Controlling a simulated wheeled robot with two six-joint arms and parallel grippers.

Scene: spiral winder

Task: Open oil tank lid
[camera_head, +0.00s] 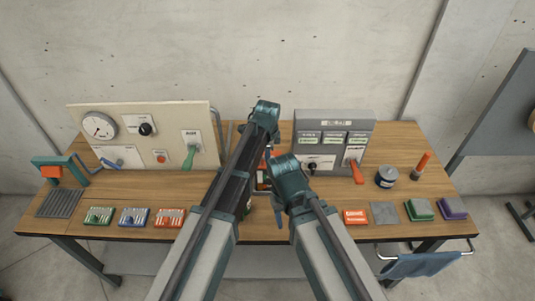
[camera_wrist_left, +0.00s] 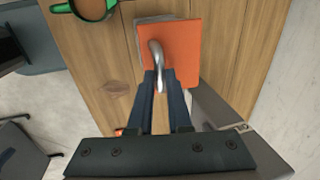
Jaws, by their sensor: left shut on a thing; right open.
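The orange square lid (camera_wrist_left: 182,50) with a curved metal handle (camera_wrist_left: 156,55) shows in the left wrist view. A grey edge shows beside and under it at its left. My left gripper (camera_wrist_left: 160,82) is shut on the handle. In the head view my left gripper (camera_head: 265,112) is over the middle of the bench, its fingertips hidden. Only slivers of an orange object (camera_head: 262,178) show between my arms there; most of it is hidden. My right gripper (camera_head: 287,185) is lower, near the bench's front middle, open; its fingertips are hard to make out.
A cream panel (camera_head: 160,115) with gauge and levers stands at the left, a grey control box (camera_head: 334,128) at the right. Small trays and blocks line the front edge, with a dark can (camera_head: 386,177) at right. A green-rimmed round container (camera_wrist_left: 90,10) shows in the left wrist view.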

